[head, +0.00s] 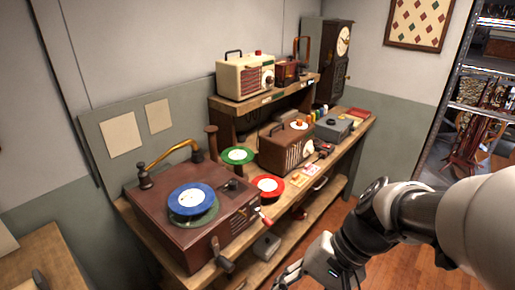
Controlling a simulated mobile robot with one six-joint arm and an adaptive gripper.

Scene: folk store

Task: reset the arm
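My arm comes in from the right edge of the head view and reaches down toward the bottom middle. My gripper (288,277) is at the bottom edge, in front of the workbench (332,190) and below its top. It is partly cut off by the frame, so I cannot tell whether it is open or shut. No object shows clearly in it.
A brown record player (165,215) with a blue record (191,197) stands on the near bench end. Behind are a green record (237,155), a red record (267,187), a brown radio (287,148) and a cream radio (245,75). Wooden floor (420,265) is clear at right.

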